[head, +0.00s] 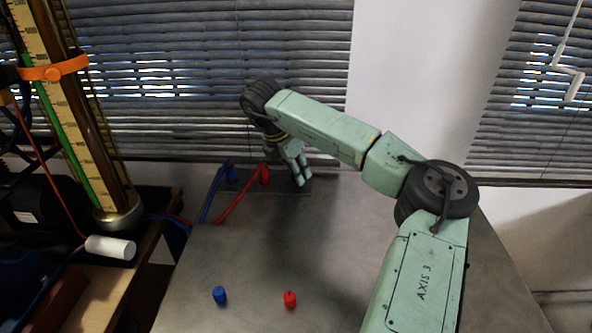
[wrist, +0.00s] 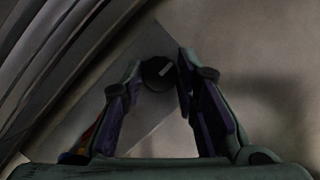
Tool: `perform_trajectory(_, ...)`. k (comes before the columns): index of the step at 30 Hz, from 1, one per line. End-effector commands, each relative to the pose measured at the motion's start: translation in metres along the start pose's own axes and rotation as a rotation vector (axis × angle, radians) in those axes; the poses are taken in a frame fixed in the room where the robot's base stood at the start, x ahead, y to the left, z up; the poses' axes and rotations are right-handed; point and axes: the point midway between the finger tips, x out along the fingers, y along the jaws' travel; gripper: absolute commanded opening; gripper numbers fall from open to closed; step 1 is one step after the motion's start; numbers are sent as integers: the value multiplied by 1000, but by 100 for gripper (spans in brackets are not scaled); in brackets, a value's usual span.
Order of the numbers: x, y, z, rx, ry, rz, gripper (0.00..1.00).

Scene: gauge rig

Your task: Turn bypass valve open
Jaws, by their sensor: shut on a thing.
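A dark round knob (wrist: 158,73) with a short pale mark on its top sits between my fingertips in the wrist view; I take it to be the bypass valve. My gripper (head: 301,181) points down at the right end of a grey plate (head: 248,189) at the back of the table, and is shut on the knob. In the wrist view the two fingers reach to either side of it. In the head view the fingers hide the knob, so its turn cannot be told there.
A blue hose (head: 212,191) and a red hose (head: 238,195) run to the plate, left of my gripper. A blue cap (head: 220,295) and a red cap (head: 290,299) stand on the front table. A tall gauge column (head: 75,125) and a white cylinder (head: 110,247) are at left.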

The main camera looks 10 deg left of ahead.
Motion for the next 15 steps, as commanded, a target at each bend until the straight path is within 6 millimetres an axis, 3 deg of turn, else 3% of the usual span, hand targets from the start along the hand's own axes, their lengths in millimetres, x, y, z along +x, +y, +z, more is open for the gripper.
perform_trajectory(8,4,-1,-1,-85,-2,38,0)
perform_trajectory(15,5,-2,-1,-259,-4,110,0)
